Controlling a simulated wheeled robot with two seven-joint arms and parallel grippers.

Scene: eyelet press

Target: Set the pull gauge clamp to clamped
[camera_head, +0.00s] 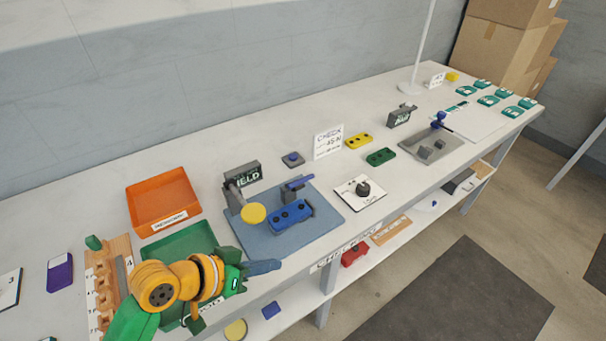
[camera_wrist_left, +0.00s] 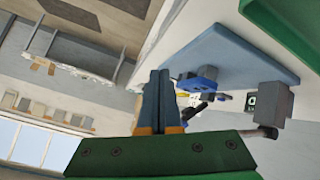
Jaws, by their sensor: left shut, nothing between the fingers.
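A blue base plate (camera_head: 328,205) on the bench carries a blue block with dark holes (camera_head: 290,215), a blue-handled lever (camera_head: 299,184), a yellow disc and a grey post with a dark display (camera_head: 243,174). A grey plate (camera_head: 415,153) farther right holds small grey blocks and another blue-handled lever (camera_head: 438,121), with a dark display behind. I cannot tell for sure which is the pull gauge clamp. My left gripper (camera_head: 277,265) is shut and empty at the front of the blue plate, apart from both levers. The left wrist view shows the closed fingers (camera_wrist_left: 161,75) and the plate (camera_wrist_left: 235,50).
An orange tray (camera_head: 160,193) and a green tray (camera_head: 182,245) stand left of the plate. A shelf runs below the bench edge.

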